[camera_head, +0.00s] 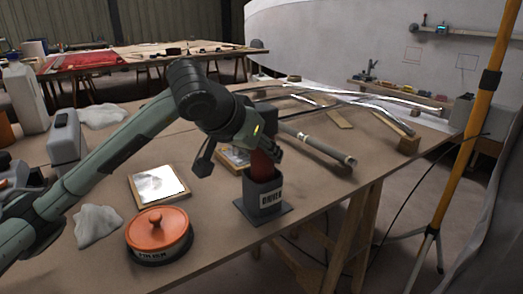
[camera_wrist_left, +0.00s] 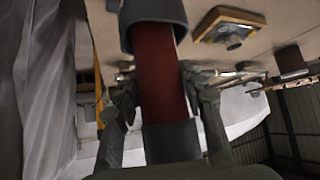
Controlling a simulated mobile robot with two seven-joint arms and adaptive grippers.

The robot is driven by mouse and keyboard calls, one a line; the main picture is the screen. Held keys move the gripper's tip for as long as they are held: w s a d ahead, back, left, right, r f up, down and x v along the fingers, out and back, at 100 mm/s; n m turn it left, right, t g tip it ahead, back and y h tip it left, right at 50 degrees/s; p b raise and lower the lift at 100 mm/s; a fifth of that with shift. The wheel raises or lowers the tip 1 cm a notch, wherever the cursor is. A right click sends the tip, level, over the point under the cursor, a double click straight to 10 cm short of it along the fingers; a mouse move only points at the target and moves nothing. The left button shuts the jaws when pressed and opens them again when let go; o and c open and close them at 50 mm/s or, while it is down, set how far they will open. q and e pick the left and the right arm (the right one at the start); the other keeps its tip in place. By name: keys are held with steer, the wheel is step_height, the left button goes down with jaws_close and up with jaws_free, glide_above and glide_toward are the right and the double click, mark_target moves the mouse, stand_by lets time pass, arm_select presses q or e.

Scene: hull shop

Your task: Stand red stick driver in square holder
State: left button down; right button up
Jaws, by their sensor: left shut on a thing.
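The red stick driver (camera_head: 262,166) is upright, with its lower end inside the mouth of the dark grey square holder (camera_head: 264,211), which carries a "DRIVER" label. My left gripper (camera_head: 264,151) is shut on the driver just above the holder. In the left wrist view the red shaft (camera_wrist_left: 160,75) runs between the two fingers of my left gripper (camera_wrist_left: 158,82), with its far end inside the holder's grey rim (camera_wrist_left: 126,42). How deep it sits is hidden. My right gripper is not in view.
An orange lidded pot (camera_head: 158,229) stands to the left on the workbench (camera_head: 215,238), near a framed plate (camera_head: 158,183) and crumpled white cloths. A grey tube (camera_head: 318,146) and several strips lie behind the holder. The bench's front edge is close to the holder.

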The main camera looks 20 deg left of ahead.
arm_select(q)
steer(key=c, duration=0.9)
jaws_free()
steer(key=shift+f, duration=0.1)
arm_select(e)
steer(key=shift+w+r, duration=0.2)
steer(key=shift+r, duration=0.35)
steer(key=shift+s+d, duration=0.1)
